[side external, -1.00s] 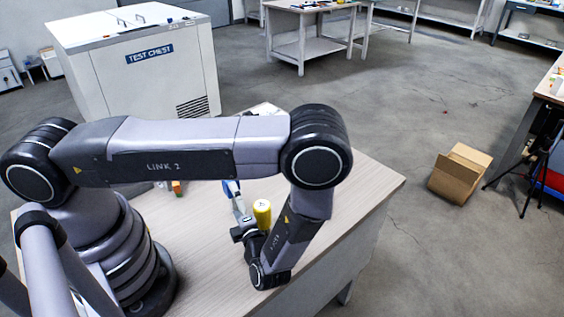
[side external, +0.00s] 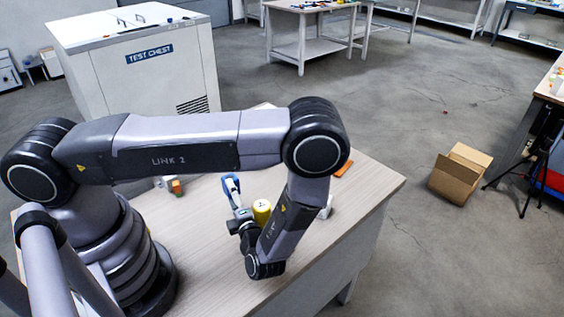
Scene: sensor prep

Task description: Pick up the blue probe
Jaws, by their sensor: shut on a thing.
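The blue probe (side external: 229,182) is at the far end of my gripper (side external: 233,195), over the wooden table. My gripper reaches away from the wrist and is shut on the probe. The probe is small in this view, and the exact contact of the fingers with it is hard to make out. Whether the probe touches the tabletop cannot be told.
A yellow cylinder (side external: 262,210) stands close to the right of my gripper, partly behind my forearm. On the table (side external: 200,240) are a small orange block (side external: 176,187), a white item (side external: 326,208) and a flat orange piece (side external: 343,169).

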